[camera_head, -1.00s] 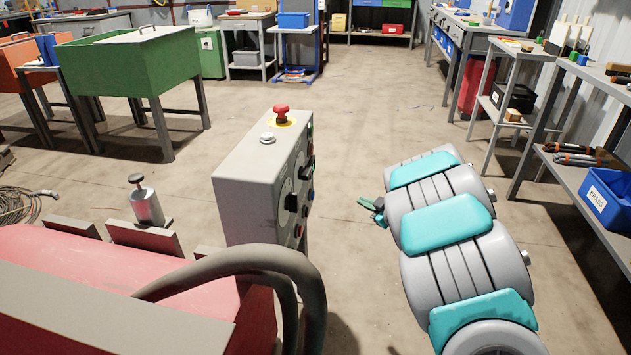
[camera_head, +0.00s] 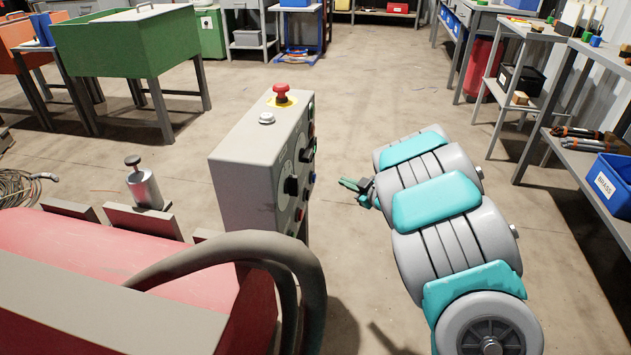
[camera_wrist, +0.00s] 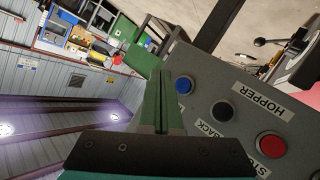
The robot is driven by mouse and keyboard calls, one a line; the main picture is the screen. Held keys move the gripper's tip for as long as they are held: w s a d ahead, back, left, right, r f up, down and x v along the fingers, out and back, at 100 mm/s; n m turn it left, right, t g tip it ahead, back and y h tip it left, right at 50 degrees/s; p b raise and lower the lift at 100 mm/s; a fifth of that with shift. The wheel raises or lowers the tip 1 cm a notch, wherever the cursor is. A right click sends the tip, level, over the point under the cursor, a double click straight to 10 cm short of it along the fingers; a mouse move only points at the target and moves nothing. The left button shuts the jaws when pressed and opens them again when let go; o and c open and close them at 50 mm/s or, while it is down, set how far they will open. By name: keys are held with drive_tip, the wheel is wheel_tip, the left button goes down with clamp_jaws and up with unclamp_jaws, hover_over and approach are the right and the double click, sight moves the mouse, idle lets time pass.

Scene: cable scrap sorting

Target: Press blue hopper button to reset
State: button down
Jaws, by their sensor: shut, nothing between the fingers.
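The blue button (camera_wrist: 183,85) sits on the grey control panel (camera_wrist: 235,80) in the wrist view, on the row by the HOPPER label (camera_wrist: 263,105). A black button (camera_wrist: 222,111) and a red button (camera_wrist: 271,144) follow on that row. My gripper (camera_wrist: 170,77) is shut and empty. Its tips appear just left of the blue button in the wrist view; contact cannot be told there. In the head view my gripper (camera_head: 350,185) points left at the face of the control box (camera_head: 245,165), with a gap between them. That face is seen edge-on.
A red mushroom button (camera_head: 281,93) and a pale button (camera_head: 267,118) top the box. A thick grey hose (camera_head: 225,250) curves in front of it, over a red machine (camera_head: 90,250). Floor is clear behind the box; shelving with a blue bin (camera_head: 612,185) stands right.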

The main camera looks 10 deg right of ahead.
drive_tip(key=shift+w+a+b, duration=0.15)
drive_tip(key=shift+w+a, duration=0.15)
drive_tip(key=shift+a, duration=0.55)
drive_tip(key=shift+w+a+b, duration=0.1)
drive_tip(key=shift+w+a, duration=0.15)
drive_tip(key=shift+a, duration=0.55)
drive_tip(key=shift+w+a+b, duration=0.15)
drive_tip(key=shift+w+a, duration=0.15)
drive_tip(key=shift+a, duration=0.55)
drive_tip(key=shift+a, duration=0.1)
drive_tip(key=shift+w+a, duration=0.1)
drive_tip(key=shift+a, duration=0.2)
drive_tip(key=shift+w+a, duration=0.15)
drive_tip(key=shift+a, duration=0.25)
idle(1.0)
drive_tip(key=shift+d, duration=0.1)
drive_tip(key=shift+s+d+p, duration=0.25)
drive_tip(key=shift+d+p, duration=0.1)
drive_tip(key=shift+d, duration=0.35)
drive_tip(key=shift+s+d+p, duration=0.25)
drive_tip(key=shift+d+p, duration=0.05)
drive_tip(key=shift+d, duration=0.5)
drive_tip(key=shift+s+d+p, duration=0.25)
drive_tip(key=shift+s+d, duration=0.05)
drive_tip(key=shift+d, duration=0.5)
drive_tip(key=shift+s+d+p, duration=0.25)
drive_tip(key=shift+d+p, duration=0.05)
drive_tip(key=shift+d, duration=0.5)
